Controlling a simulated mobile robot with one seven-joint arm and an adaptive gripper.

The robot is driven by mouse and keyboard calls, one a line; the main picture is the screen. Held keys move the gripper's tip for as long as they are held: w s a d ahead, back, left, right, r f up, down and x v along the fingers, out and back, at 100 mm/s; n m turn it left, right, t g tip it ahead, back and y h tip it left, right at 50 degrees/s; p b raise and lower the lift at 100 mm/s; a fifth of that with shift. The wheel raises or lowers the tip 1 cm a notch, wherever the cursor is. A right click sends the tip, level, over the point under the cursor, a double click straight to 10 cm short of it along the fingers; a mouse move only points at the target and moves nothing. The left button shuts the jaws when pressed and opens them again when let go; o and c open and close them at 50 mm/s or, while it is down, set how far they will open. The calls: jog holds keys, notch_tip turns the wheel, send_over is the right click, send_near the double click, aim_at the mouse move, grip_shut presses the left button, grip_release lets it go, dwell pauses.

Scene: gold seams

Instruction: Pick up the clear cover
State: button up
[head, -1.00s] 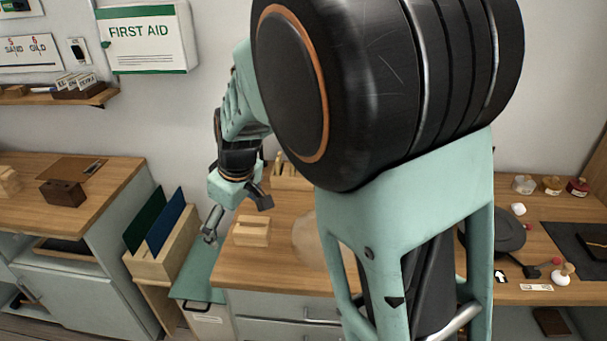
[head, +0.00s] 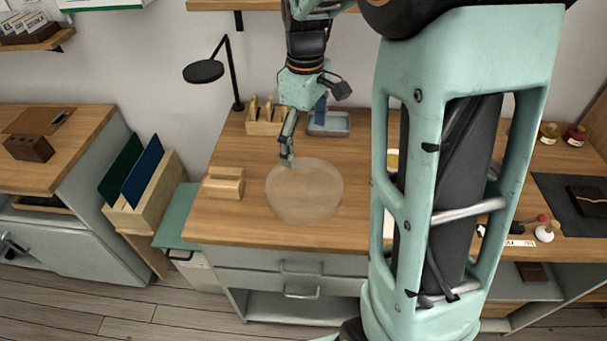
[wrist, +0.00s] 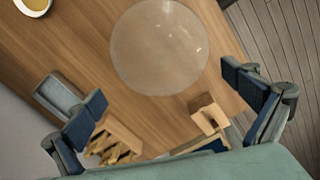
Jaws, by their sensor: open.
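The clear cover (head: 304,192) is a round, see-through, slightly hazy dome on the wooden counter, near its front left part. In the wrist view the cover (wrist: 159,47) shows as a pale disc in the upper middle, beyond the fingertips. My gripper (head: 287,160) is above the counter, at the back left of the cover as the head view shows it. Its two blue-padded fingers (wrist: 175,95) are spread wide in the wrist view with nothing between them. I cannot tell the exact height of the fingertips above the cover.
A wooden block (head: 224,183) stands just left of the cover. A wooden rack (head: 265,117), a blue-grey tray (head: 329,124) and a black lamp (head: 204,71) are behind. My own column hides the counter right of the cover. A bowl (wrist: 33,5) shows at the wrist view's corner.

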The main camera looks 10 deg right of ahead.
aim_at(305, 167)
notch_tip(305, 167, down, 9)
jog(key=shift+w+f, duration=0.1)
jog(key=shift+w, duration=0.05)
dwell(0.4)
jog(key=shift+c, duration=0.3)
